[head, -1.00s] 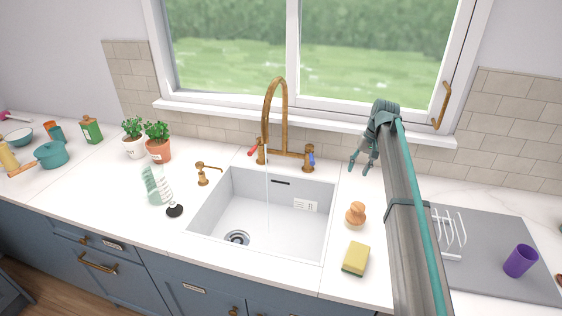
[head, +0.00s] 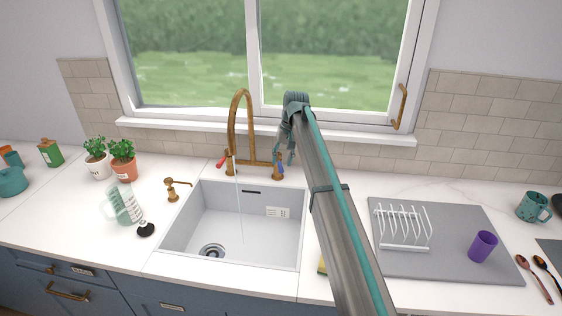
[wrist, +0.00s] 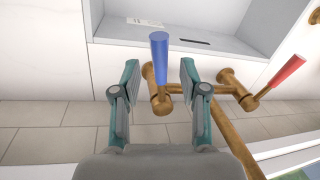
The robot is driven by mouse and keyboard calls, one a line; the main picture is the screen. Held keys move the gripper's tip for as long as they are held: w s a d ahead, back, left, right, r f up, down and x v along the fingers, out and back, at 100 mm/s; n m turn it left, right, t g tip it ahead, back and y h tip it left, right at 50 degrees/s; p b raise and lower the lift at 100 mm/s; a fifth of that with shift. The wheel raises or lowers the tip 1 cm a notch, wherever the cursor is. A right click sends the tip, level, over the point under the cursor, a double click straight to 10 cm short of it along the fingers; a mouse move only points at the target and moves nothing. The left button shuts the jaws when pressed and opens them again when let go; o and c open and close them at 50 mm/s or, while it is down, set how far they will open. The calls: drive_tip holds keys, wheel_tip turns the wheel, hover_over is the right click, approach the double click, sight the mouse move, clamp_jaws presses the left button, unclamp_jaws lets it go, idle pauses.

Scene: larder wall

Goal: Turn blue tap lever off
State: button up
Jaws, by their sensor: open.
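The blue tap lever (wrist: 160,60) sits on the brass tap (wrist: 205,91); in the wrist view it lies between the two open fingers of my gripper (wrist: 159,78), with a gap to each finger. In the head view the blue lever (head: 281,168) is partly covered by my gripper (head: 284,155), which is at the tap's right side. The red tap lever (wrist: 287,70) is on the other side of the tap; it also shows in the head view (head: 222,160). A thin stream of water (head: 239,205) runs from the brass spout (head: 240,98) into the white sink (head: 180,235).
The window sill (head: 340,137) and tiled wall are close behind the tap. A grey mat (head: 450,265) with a white rack (head: 405,225) and purple cup (head: 482,246) lies to the right.

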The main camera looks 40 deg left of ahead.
drive_tip(key=shift+s+a+f, duration=0.1)
drive_tip(key=shift+f, duration=0.5)
drive_tip(key=shift+s+a+f, duration=0.1)
drive_tip(key=shift+f, duration=0.45)
clamp_jaws()
